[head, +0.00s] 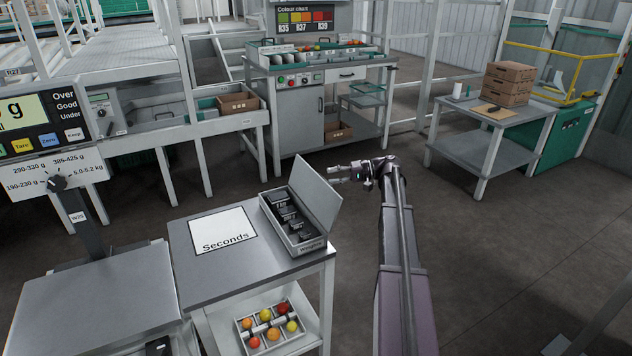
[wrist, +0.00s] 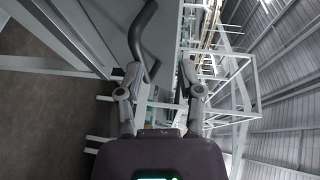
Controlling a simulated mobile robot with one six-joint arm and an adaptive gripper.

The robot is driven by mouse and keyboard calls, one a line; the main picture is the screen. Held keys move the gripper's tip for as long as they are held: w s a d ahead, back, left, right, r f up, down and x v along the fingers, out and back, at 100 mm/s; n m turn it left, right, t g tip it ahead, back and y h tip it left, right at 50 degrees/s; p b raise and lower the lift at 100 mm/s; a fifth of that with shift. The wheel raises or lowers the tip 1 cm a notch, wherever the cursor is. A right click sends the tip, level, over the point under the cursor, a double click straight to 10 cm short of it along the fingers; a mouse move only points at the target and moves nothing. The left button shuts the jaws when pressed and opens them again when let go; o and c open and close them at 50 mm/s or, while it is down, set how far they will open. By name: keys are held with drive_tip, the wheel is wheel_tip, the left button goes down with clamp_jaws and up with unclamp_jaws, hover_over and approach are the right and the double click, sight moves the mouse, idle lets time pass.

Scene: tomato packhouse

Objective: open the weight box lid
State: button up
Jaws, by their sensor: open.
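The weight box (head: 311,246) stands on the grey side table, at its right end. Its grey lid (head: 316,196) is raised and tilted back to the right, so the box is open. Several black weights (head: 287,214) show inside. My gripper (head: 336,173) is in the air just right of the raised lid's top in the head view and points left; I cannot tell whether it touches the lid. In the wrist view my gripper (wrist: 160,72) has its fingers apart with nothing held between them. The box is not recognisable in the wrist view.
A "Seconds" sheet (head: 222,230) lies left of the box. A tray of tomatoes (head: 246,347) sits on the shelf below. A scale (head: 95,300) stands at left. A colour-chart bench (head: 297,105) and a table with cartons (head: 460,147) stand behind. Floor at right is clear.

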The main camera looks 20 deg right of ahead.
sight(318, 178)
drive_tip(key=shift+x, duration=2.55)
